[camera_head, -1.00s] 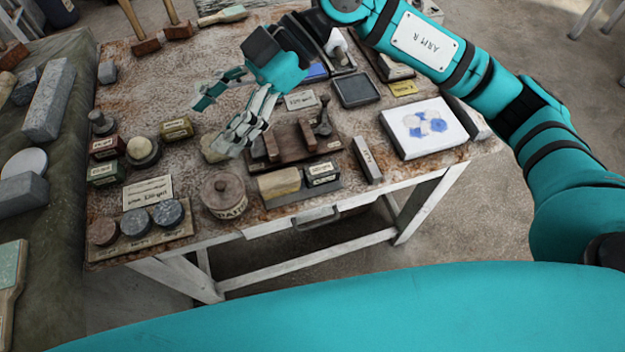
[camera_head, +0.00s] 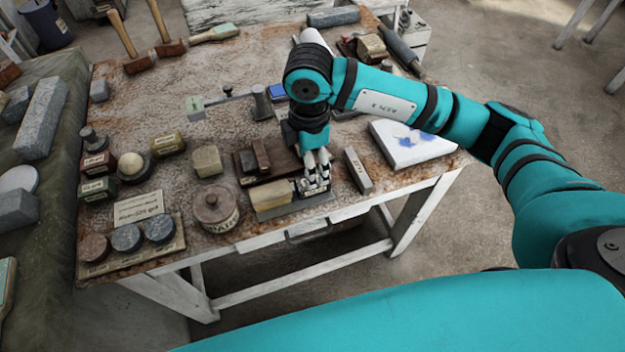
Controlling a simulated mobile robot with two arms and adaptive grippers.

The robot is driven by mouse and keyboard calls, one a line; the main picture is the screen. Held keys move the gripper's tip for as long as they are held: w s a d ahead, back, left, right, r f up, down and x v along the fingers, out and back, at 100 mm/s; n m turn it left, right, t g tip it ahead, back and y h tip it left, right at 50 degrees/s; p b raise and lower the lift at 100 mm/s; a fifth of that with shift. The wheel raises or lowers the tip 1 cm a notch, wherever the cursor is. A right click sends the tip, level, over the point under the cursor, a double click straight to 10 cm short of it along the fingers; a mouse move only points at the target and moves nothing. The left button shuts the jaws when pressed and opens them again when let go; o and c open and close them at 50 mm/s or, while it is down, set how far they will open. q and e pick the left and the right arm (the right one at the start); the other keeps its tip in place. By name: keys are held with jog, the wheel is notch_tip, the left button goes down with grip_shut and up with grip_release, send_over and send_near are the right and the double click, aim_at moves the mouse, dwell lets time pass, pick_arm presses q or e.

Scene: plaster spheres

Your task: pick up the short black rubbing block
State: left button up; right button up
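The short black rubbing block (camera_head: 316,188) sits at the front of the worktable, on a dark base beside a pale yellow block. It is mostly hidden under the fingers of my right gripper (camera_head: 315,176), which comes down on it from above. The fingertips are at the block, but I cannot tell whether they are closed on it. The block does not look lifted. My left gripper is not in view.
A white panel with blue marks (camera_head: 413,141) lies to the right.

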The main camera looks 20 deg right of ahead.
notch_tip(320, 180, down, 3)
jog(key=shift+r, duration=0.15)
jog(key=f, duration=0.1)
jog(key=f+p, duration=0.2)
jog(key=f, duration=0.1)
jog(key=shift+w+d, duration=0.25)
jog(key=shift+d, duration=0.1)
jog(key=shift+f, duration=0.65)
grip_shut()
notch_tip(320, 180, up, 9)
jog(key=shift+w+f+b, duration=0.1)
jog(key=shift+b, duration=0.85)
jog(key=shift+r, duration=0.65)
jog(key=c, duration=0.6)
grip_release()
grip_shut()
